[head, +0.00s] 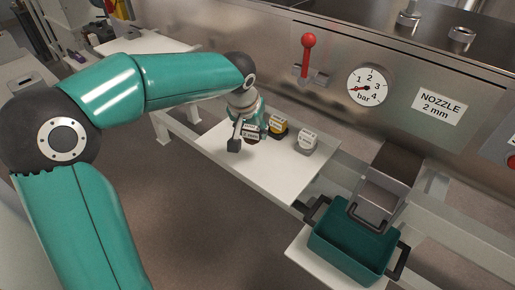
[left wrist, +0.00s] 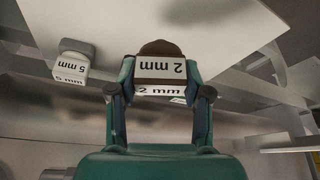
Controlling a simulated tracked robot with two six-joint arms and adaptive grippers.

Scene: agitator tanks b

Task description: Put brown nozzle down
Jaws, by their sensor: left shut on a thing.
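My left gripper (head: 243,138) is shut on the brown nozzle (left wrist: 160,62), whose white label reads 2 mm upside down in the left wrist view. The left gripper also shows in that view (left wrist: 160,92), with one finger on each side of the nozzle. In the head view the nozzle is mostly hidden by the gripper, over the left part of the white shelf (head: 225,160). I cannot tell whether it touches the shelf. My right gripper is not in view.
A teal crate (head: 345,255) stands lower right, below a metal chute (head: 380,195). A red lever (head: 309,42) and gauge (head: 368,87) are on the steel wall. The shelf's front is clear.

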